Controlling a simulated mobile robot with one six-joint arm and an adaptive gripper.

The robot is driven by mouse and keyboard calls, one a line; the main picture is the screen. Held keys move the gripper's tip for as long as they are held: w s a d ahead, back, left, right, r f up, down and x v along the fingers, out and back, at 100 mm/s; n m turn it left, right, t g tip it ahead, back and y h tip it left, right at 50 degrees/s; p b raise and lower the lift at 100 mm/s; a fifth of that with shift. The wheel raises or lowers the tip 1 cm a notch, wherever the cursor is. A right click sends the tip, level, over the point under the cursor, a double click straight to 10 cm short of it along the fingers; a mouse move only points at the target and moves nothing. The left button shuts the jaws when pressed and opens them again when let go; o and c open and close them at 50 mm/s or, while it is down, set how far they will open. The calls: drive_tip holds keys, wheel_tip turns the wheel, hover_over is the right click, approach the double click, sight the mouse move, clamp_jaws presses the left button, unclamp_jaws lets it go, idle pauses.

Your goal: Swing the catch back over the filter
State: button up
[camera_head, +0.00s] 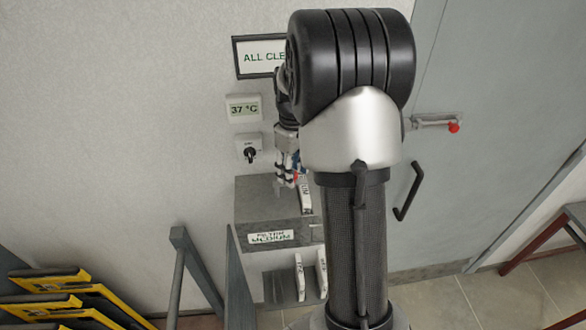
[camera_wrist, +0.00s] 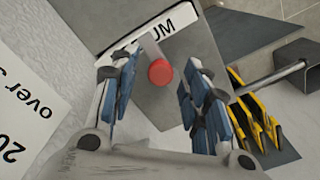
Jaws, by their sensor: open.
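The catch shows in the wrist view as a pale narrow bar ending in a round red knob (camera_wrist: 160,72). The knob appears between my gripper's fingers, and I cannot tell whether they touch it. My gripper (camera_head: 287,178) is open, its blue-padded fingers pointing down over the grey box (camera_head: 262,207) labelled "FILTER MEDIUM" in the head view. My arm hides the box's right part.
Below the box, two white-labelled pieces (camera_head: 299,277) stand in a grey holder. A temperature display (camera_head: 243,108) and a black rotary switch (camera_head: 249,150) are on the wall above. Yellow-and-black pieces (camera_head: 60,305) and a grey frame (camera_head: 182,240) stand at lower left. A grey door is right.

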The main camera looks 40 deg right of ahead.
wheel_tip(320, 180, up, 12)
idle(0.5)
idle(0.4)
drive_tip(key=s+a+f+m+t+b, duration=0.1)
drive_tip(key=s+a+f+b, duration=0.2)
drive_tip(key=s+a+b, duration=0.4)
drive_tip(key=s+a+f+t+b, duration=0.25)
drive_tip(key=a+b, duration=0.25)
drive_tip(key=a, duration=0.4)
drive_tip(key=s+a+f+m+b, duration=0.1)
drive_tip(key=s+a+f+b, duration=0.3)
drive_tip(key=s+f, duration=0.1)
drive_tip(key=s+a+f+t+b, duration=0.1)
drive_tip(key=s+a+f+b, duration=0.3)
drive_tip(key=s+f, duration=0.2)
wheel_tip(320, 180, down, 2)
drive_tip(key=shift+s+f+m, duration=0.1)
drive_tip(key=shift+s+m, duration=0.05)
drive_tip(key=shift+m, duration=0.25)
drive_tip(key=shift+d, duration=0.1)
drive_tip(key=shift+c, duration=0.6)
